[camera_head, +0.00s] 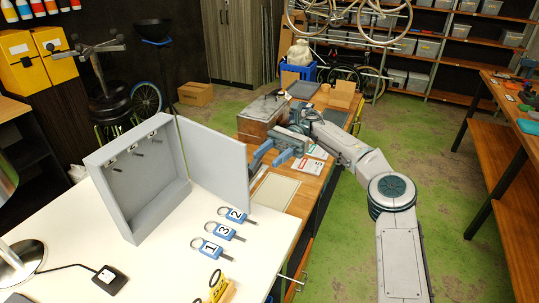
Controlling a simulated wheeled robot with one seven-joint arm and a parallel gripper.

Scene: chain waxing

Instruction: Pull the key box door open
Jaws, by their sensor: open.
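The grey key box (135,190) stands upright on the white table at the left. Its door (228,162) is swung out to the right, well away from the box opening, so the inside shows. Several small hooks or pegs show on the back wall inside. My gripper (268,160) is to the right of the door's outer edge, over the wooden bench. Its jaws are apart, with nothing seen between them, and it appears clear of the door.
Three keys with blue numbered tags (220,231) lie on the white table (165,262) in front of the box. A lamp base (22,262) stands at the lower left.

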